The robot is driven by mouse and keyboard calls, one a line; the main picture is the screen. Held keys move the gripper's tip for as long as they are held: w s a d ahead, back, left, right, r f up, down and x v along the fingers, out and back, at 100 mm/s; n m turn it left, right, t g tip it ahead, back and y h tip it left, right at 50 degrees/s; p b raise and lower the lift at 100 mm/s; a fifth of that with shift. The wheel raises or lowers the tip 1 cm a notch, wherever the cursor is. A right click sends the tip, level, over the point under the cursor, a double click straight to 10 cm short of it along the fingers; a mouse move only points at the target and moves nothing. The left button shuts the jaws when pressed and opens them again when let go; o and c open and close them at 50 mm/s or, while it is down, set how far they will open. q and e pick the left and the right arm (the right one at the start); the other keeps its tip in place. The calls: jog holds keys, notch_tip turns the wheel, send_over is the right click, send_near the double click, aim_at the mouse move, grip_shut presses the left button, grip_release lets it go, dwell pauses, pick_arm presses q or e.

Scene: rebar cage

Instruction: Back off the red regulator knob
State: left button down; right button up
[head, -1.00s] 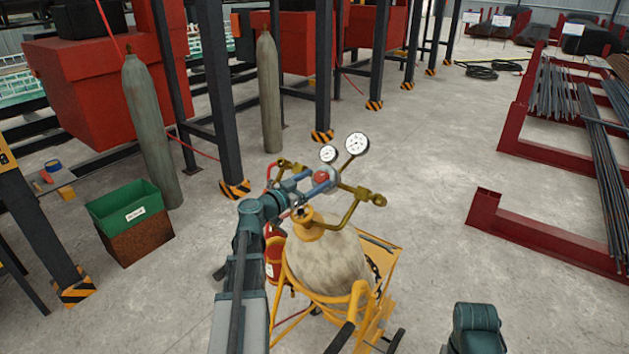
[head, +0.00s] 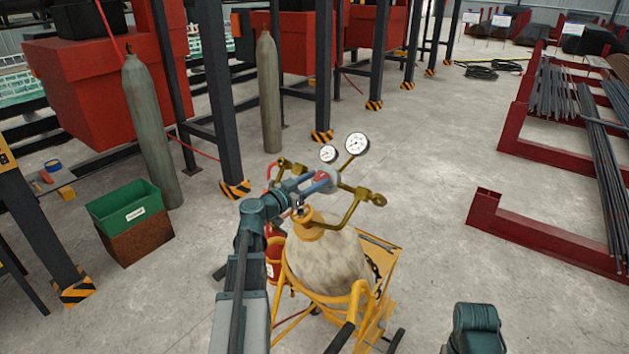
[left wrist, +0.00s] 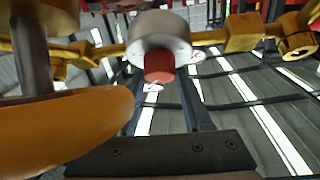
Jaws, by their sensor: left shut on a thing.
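The red regulator knob (head: 321,176) shows at the front of the round grey regulator body in the head view. In the left wrist view the knob (left wrist: 158,67) sticks out below the pale round regulator body (left wrist: 160,35). My left gripper (head: 316,181) reaches it from the left and is shut on it, with a finger on each side in the wrist view. Two white-faced gauges (head: 357,144) stand above the regulator. The regulator sits over a pale gas cylinder (head: 328,262) with an orange-yellow collar. My right gripper is not in view.
A yellow cart (head: 379,301) carries the cylinder, with a red extinguisher-like item (head: 274,256) beside it. A brass fitting (head: 365,197) sticks out right of the regulator. A green bin (head: 126,207) stands at left. The floor to the right is clear up to a red steel frame (head: 540,236).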

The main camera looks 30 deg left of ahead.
pick_arm(q)
jog(key=shift+d, duration=0.1)
jog(key=n+y, duration=0.1)
jog(key=n, duration=0.1)
jog(key=shift+s+d+n+t+y, duration=0.1)
jog(key=shift+d+n+t+y, duration=0.1)
jog(key=shift+n+t+y, duration=0.15)
jog(key=shift+d+n+y, duration=0.1)
jog(key=shift+n+y, duration=0.95)
jog(key=shift+n, duration=0.2)
jog(key=n+g+y+p, duration=0.1)
jog(key=n+y, duration=0.2)
jog(key=n, duration=0.1)
jog(key=shift+d+r, duration=0.1)
jog(key=shift+n+y, duration=0.5)
jog(key=shift+n, duration=0.4)
jog(key=shift+d+n+g+y+p, duration=0.1)
jog(key=shift+n+g+y+p, duration=0.4)
jog(key=shift+n, duration=0.4)
jog(key=shift+c, duration=1.7)
grip_release()
